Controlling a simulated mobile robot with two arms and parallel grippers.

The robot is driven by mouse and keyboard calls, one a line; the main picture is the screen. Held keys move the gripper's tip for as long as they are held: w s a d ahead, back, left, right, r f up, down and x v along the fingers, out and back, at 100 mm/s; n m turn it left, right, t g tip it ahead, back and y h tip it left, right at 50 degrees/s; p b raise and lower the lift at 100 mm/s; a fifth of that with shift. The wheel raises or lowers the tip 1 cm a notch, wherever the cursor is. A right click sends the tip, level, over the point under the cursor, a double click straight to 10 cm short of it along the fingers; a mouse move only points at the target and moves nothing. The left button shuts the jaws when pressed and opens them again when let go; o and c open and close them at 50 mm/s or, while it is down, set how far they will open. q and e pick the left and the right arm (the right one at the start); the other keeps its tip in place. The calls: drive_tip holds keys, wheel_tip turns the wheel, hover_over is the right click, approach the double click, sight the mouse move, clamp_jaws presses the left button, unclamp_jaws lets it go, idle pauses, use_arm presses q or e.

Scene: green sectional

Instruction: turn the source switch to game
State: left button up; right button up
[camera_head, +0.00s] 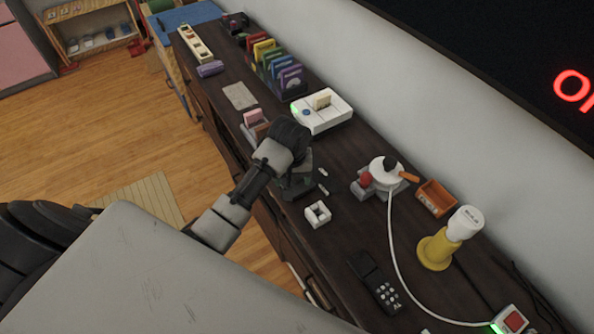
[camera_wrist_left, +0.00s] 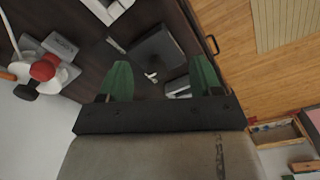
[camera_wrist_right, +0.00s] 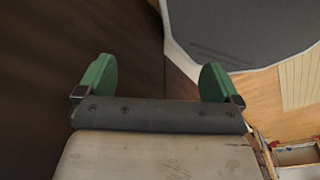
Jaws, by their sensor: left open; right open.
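A dark box (camera_wrist_left: 160,55) with a small white lever-like piece (camera_wrist_left: 151,75) lies between my left gripper's fingers in the left wrist view. It may be the source switch, but no label is readable. In the head view the dark box (camera_head: 299,187) is partly hidden by my left arm. My left gripper (camera_wrist_left: 162,80) is open and empty, above the box; I cannot tell whether it touches. My right gripper (camera_wrist_right: 157,80) is open and empty in the right wrist view, facing a plain dark brown surface. It does not show in the head view.
On the dark cabinet (camera_head: 345,225) stand a white console (camera_head: 322,112), a white square frame (camera_head: 317,214), a white round device with a red knob (camera_head: 385,172), an orange tray (camera_head: 436,197), a yellow stand (camera_head: 435,252) and a black phone (camera_head: 374,283). A white cable (camera_head: 396,252) crosses it.

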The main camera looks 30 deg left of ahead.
use_arm(q)
drive_tip(key=w+a+r+n, duration=0.2)
drive_tip(key=w+r+n, duration=0.15)
drive_tip(key=w, duration=0.25)
drive_tip(key=shift+m+g, duration=0.25)
drive_tip(key=shift+g, duration=0.15)
drive_tip(key=f, duration=1)
drive_tip(key=shift+w+a+f, duration=0.1)
drive_tip(key=shift+w+f, duration=0.15)
drive_tip(key=shift+f, duration=0.05)
drive_tip(key=c, duration=0.9)
